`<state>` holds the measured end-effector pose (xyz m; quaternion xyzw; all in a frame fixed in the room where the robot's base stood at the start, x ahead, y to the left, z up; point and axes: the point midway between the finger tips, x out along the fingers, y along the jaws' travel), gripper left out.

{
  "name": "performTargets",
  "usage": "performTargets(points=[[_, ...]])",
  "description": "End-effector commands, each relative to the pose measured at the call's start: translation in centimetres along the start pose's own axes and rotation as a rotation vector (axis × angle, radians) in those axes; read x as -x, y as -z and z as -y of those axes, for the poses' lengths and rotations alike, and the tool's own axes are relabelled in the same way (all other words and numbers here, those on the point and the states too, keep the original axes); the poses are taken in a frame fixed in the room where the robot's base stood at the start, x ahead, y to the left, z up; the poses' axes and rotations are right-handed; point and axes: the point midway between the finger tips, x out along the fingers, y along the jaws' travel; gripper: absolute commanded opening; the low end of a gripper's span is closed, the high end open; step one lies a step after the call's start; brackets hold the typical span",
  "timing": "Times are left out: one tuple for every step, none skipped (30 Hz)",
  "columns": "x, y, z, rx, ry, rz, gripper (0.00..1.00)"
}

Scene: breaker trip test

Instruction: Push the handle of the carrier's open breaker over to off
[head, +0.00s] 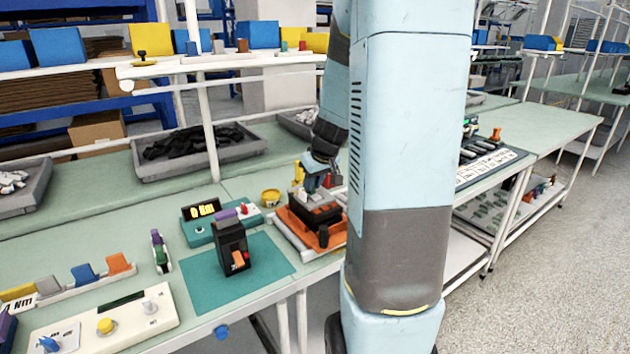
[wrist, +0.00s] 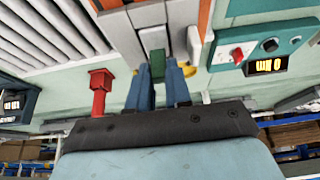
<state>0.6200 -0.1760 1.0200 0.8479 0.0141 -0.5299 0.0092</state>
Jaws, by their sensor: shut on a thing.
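The carrier (head: 328,240) is an orange base on the bench, with a dark block (head: 314,215) and grey pieces on it. My gripper (head: 318,182) reaches down over it from behind my arm. In the wrist view, my gripper's blue fingers (wrist: 158,82) are closed about a small green piece (wrist: 152,60), which stands among pale grey blocks (wrist: 178,20) between orange edges (wrist: 205,22). I cannot tell whether the green piece is the breaker's handle. My arm hides the carrier's right side in the head view.
A black breaker (head: 233,248) with an orange handle stands on a teal mat (head: 268,262). A teal meter (head: 200,230) stands behind it and also shows in the wrist view (wrist: 258,48). A red post (wrist: 99,92) stands beside the fingers. A yellow cup (head: 270,198) is near the carrier.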

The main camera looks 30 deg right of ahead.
Motion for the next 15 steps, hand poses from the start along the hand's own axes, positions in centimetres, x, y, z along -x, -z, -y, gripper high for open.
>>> performTargets(points=[[0.05, -0.12, -0.03, -0.002, -0.001, -0.012, 0.0], [0.07, -0.14, -0.03, -0.002, -0.001, -0.019, 0.0], [0.1, -0.19, -0.03, -0.001, -0.001, -0.028, 0.0], [0.11, -0.23, -0.03, -0.002, -0.001, -0.034, 0.0], [0.12, -0.27, -0.03, -0.001, 0.0, -0.04, 0.0], [0.13, -0.32, -0.04, -0.001, -0.001, -0.046, 0.0], [0.14, -0.34, -0.03, -0.002, -0.001, -0.051, 0.0], [0.14, -0.37, -0.02, -0.001, -0.001, -0.055, 0.0], [0.14, -0.38, 0.01, -0.001, 0.0, -0.061, 0.0], [0.15, -0.4, 0.02, 0.0, 0.0, -0.064, 0.0], [0.15, -0.4, 0.04, 0.001, 0.0, -0.067, 0.0], [0.15, -0.41, 0.05, 0.0, 0.001, -0.07, 0.0], [0.15, -0.41, 0.06, 0.001, 0.001, -0.072, 0.0], [0.15, -0.42, 0.07, 0.002, 0.001, -0.074, 0.0], [0.15, -0.42, 0.08, 0.001, 0.001, -0.076, 0.0]])
